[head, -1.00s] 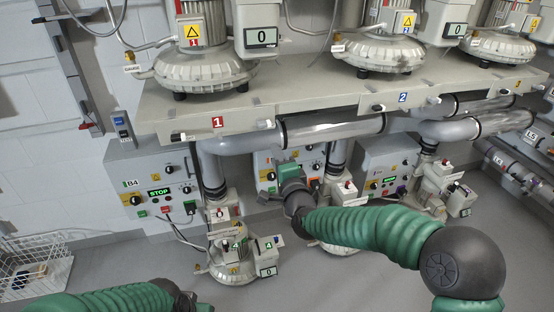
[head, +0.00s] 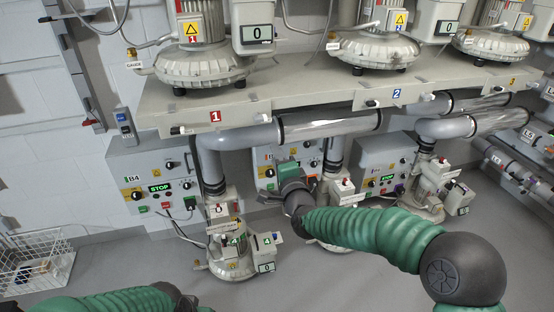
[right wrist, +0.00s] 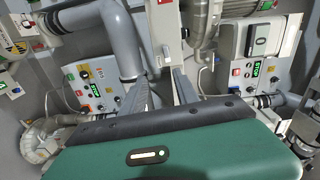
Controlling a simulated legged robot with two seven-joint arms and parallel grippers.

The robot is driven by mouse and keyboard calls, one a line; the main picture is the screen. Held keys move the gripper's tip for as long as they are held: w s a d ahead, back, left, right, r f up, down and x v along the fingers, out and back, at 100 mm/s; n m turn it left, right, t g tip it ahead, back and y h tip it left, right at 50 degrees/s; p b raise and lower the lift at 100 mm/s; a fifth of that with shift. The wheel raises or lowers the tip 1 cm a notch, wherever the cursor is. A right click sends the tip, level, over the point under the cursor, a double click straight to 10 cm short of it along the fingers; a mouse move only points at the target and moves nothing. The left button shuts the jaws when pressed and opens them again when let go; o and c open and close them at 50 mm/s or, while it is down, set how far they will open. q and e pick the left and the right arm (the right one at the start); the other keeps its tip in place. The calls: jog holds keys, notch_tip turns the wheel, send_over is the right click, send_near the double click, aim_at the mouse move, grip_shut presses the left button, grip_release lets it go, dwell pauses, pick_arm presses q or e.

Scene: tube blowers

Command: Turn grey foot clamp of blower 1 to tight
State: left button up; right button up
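Blower 1 (head: 205,66) stands on the grey shelf, above the red label 1 (head: 215,116). Small clamp-like fittings sit along the shelf's front edge: one with a dark end (head: 175,131) left of the label and a pale one (head: 247,125) right of it. I cannot tell which is the grey foot clamp, or how tight it is. My right gripper (head: 289,172) is below the shelf, right of the label and apart from these fittings. In the right wrist view its two fingers (right wrist: 162,92) are spread with nothing between them. My left gripper is out of view.
The shelf edge (head: 300,108) and a thick grey pipe (head: 240,137) lie above my right gripper. Control panel B4 (head: 150,175), showing STOP, is at the left. A smaller blower (head: 232,262) stands on the floor. A wire basket (head: 35,265) is at the lower left.

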jog(key=shift+s+a+r, duration=0.1)
jog(key=shift+s, duration=0.05)
jog(key=b+v, duration=0.1)
jog(key=v, duration=1.5)
jog(key=shift+s, duration=0.35)
jog(key=shift+o, duration=0.2)
